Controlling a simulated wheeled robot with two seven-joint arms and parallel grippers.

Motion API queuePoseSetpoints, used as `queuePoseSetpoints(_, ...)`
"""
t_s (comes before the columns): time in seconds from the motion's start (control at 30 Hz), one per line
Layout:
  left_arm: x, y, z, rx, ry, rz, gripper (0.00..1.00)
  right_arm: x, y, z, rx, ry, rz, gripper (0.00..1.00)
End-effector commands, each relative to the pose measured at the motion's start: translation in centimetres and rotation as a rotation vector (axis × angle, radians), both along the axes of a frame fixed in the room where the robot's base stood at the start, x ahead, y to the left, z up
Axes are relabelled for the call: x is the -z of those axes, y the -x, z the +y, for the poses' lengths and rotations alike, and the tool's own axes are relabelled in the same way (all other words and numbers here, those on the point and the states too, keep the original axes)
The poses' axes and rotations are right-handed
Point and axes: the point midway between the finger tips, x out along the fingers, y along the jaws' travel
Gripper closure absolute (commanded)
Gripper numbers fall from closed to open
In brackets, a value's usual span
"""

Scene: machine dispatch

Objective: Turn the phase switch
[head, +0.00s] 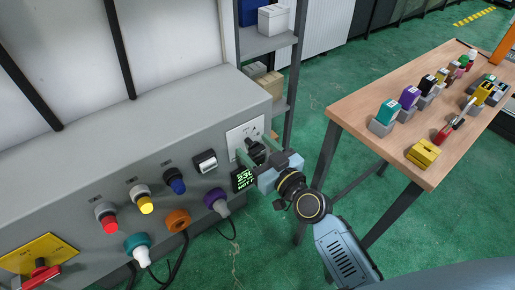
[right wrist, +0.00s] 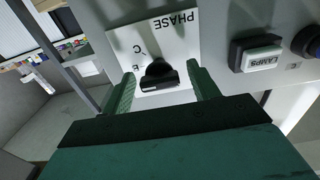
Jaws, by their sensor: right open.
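The phase switch is a black knob on a white plate at the right end of the grey machine panel. In the right wrist view the knob (right wrist: 159,74) sits between my right gripper's two green fingers, with a gap on each side. The plate (right wrist: 165,37) carries the word PHASE, upside down in that view. My right gripper (head: 254,150) is open in front of the switch; its fingers reach either side of the knob. In the head view the gripper partly covers the plate (head: 240,131). My left gripper is not in view.
A black-and-white rocker (head: 205,162) is left of the plate. Coloured buttons and plugs with cables fill the panel further left. A wooden table (head: 390,90) with several blocks stands right.

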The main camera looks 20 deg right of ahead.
Motion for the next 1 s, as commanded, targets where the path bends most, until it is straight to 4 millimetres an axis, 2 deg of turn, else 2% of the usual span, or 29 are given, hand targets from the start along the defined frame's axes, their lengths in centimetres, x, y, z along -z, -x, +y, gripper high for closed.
queuePoseSetpoints(0.07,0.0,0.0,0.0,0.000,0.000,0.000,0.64,0.0,0.0,0.0,0.000,0.000,0.000,0.40)
queuePoseSetpoints(0.4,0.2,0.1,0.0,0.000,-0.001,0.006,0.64,0.0,0.0,0.0,0.001,0.000,0.000,0.84)
queuePoseSetpoints(0.73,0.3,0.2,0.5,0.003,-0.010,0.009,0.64,-0.1,0.0,0.0,0.001,-0.046,0.016,0.85)
queuePoseSetpoints(0.87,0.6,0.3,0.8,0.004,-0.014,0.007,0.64,-0.1,0.0,0.0,-0.002,-0.110,0.039,0.85)
queuePoseSetpoints(1.0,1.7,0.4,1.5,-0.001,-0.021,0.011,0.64,-0.2,0.0,-0.1,-0.002,-0.209,0.074,0.85)
